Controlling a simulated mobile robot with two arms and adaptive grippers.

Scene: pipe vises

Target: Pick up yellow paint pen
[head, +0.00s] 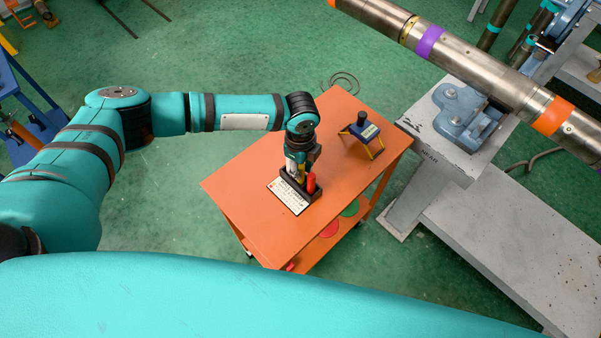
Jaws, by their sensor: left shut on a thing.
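My left gripper (300,168) reaches down over the orange cart and is shut on the yellow paint pen (301,174). Only a small yellow part of the pen shows below the fingers; the rest is hidden. The pen is at a dark pen holder (313,195) on the cart top, and I cannot tell whether it is still seated there. A red pen (311,183) stands upright in the holder, right beside the gripper. My right gripper is not in view.
The orange cart (245,200) has a white printed card (288,197) by the holder and a dark device on yellow legs (362,132) at the far right. A grey pedestal (445,150) with a blue vise (462,108) and a long steel pipe (480,60) stands right.

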